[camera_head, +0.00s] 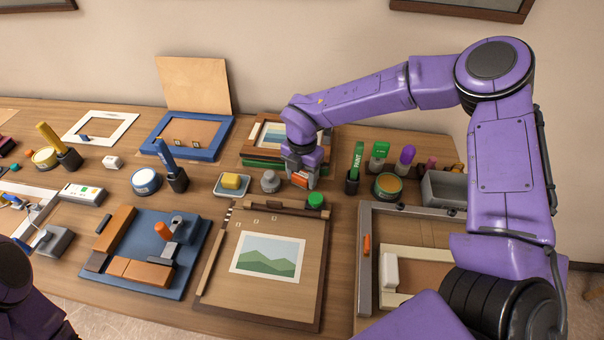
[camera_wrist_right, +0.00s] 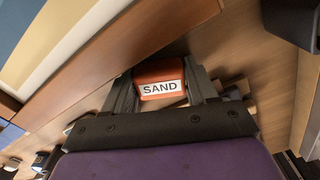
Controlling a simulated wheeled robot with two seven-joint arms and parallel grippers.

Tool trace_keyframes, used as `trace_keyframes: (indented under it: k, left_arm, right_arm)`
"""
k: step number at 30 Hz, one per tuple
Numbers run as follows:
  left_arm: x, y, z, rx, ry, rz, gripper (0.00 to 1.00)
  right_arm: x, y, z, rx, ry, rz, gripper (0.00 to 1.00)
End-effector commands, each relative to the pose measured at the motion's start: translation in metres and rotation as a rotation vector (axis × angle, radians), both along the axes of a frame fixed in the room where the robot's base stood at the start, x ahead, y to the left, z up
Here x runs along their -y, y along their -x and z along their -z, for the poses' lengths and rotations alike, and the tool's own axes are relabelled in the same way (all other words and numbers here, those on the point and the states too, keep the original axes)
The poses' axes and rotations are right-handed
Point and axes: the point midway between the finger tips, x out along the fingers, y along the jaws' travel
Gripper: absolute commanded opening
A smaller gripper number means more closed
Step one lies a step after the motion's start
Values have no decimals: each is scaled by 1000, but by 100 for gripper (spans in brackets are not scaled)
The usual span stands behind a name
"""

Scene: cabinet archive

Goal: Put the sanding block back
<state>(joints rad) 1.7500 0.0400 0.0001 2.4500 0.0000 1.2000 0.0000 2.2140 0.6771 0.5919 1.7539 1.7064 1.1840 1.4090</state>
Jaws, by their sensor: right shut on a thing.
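The sanding block (camera_wrist_right: 161,80) is orange-red with a white label that reads SAND, seen between the fingers in the right wrist view. In the head view the sanding block (camera_head: 299,180) shows as a small orange piece at the fingertips. My right gripper (camera_head: 302,172) is shut on it, over the back middle of the table, just in front of the stacked picture frames (camera_head: 262,137). I cannot tell whether the block touches the table. My left arm shows only as a dark part at the lower left; its gripper is out of the picture.
A grey knob-like object (camera_head: 270,181) and a green-capped jar (camera_head: 316,201) stand close to the right gripper. A yellow sponge in a dish (camera_head: 232,184) is to the left. A green marker in a holder (camera_head: 355,168) is to the right. A board with a landscape picture (camera_head: 268,257) lies in front.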

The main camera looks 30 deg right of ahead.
Motion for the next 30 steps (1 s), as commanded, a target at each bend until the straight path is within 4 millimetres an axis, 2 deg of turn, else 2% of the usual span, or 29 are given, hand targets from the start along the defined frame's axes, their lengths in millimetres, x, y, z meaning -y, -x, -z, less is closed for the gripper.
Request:
trace_keyframes:
  k: [1, 2, 3, 10, 14, 17, 24, 27, 30]
  left_arm:
    - [0, 0, 3, 0, 0, 0, 43]
    - [0, 0, 2, 0, 0, 0, 43]
    - [0, 0, 2, 0, 0, 0, 43]
    - [0, 0, 1, 0, 0, 0, 43]
    - [0, 0, 0, 0, 0, 0, 43]
    - [0, 0, 6, 0, 0, 0, 43]
    - [0, 0, 18, 0, 0, 0, 43]
    - [0, 0, 20, 0, 0, 0, 43]
    - [0, 0, 21, 0, 0, 0, 43]
  right_arm:
    - [0, 0, 4, 0, 0, 0, 29]
    - [0, 0, 3, 0, 0, 0, 64]
    - [0, 0, 2, 0, 0, 0, 68]
    - [0, 0, 1, -1, 1, 0, 68]
    - [0, -1, -8, 2, 0, 1, 68]
    - [0, -1, -28, 6, -1, 2, 68]
    - [0, 0, -89, 4, 0, 2, 68]
    - [0, 0, -108, 2, 0, 2, 68]
    - [0, 0, -118, 0, 0, 1, 68]
